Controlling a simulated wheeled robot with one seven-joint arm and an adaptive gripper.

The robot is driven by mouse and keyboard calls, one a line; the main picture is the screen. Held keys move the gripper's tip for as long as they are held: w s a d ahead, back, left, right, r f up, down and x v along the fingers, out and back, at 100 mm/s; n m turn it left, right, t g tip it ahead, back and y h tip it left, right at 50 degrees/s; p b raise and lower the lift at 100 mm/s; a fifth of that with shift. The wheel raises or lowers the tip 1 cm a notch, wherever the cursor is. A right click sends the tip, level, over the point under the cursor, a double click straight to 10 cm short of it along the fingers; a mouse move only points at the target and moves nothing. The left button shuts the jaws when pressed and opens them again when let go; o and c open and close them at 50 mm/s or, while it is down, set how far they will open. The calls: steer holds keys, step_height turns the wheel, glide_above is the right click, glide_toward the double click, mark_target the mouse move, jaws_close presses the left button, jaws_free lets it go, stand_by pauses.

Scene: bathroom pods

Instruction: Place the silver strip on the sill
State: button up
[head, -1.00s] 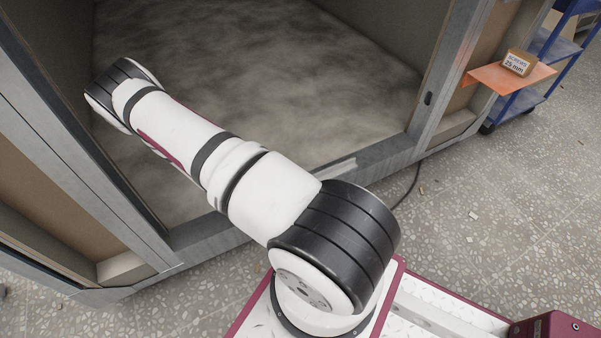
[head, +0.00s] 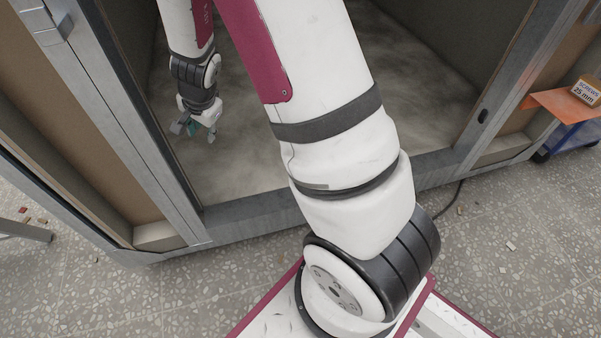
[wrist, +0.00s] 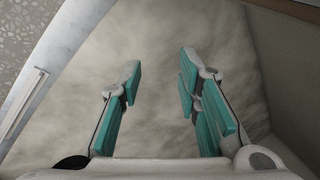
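My gripper (head: 195,130) hangs inside the pod, above its mottled floor, on the left in the head view. In the wrist view its teal-padded fingers (wrist: 159,75) are spread apart with nothing between them, so it is open and empty. The sill (head: 250,216) is the grey metal bar along the pod's opening; it also shows at the left of the wrist view (wrist: 68,48). A thin, pale strip (wrist: 22,103), likely the silver strip, lies lengthwise along the sill in the wrist view, apart from the gripper. In the head view my arm seems to hide it.
Metal-framed pod walls stand left (head: 125,125) and right (head: 490,90) of the opening. An orange shelf (head: 560,105) with a screws box (head: 586,92) juts out at the right, above a blue cart (head: 570,138). A dark cable (head: 455,200) lies on the speckled floor. The pod floor (head: 255,155) looks clear.

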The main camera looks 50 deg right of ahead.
steer(key=s+a+r+n+g+y, duration=0.15)
steer(key=s+a+r+n, duration=0.25)
steer(key=s+a+r, duration=0.4)
steer(key=s+a+r+n+y, duration=0.35)
steer(key=s+r, duration=0.25)
steer(key=r, duration=0.3)
steer(key=s+d+r+n+g+h, duration=0.1)
steer(key=s+n, duration=0.1)
steer(key=s, duration=0.6)
steer(key=s+d+r+n+g+h, duration=0.1)
steer(key=s+d+r+n+h, duration=0.1)
steer(key=s, duration=0.6)
steer(key=s+d+r+n+g+h, duration=0.1)
steer(key=s+n, duration=0.2)
steer(key=s, duration=0.5)
steer(key=shift+s+d+r+h, duration=0.3)
step_height(320, 180, up, 36)
steer(key=t+p, duration=0.4)
steer(key=p, duration=3)
steer(key=shift+d, duration=0.15)
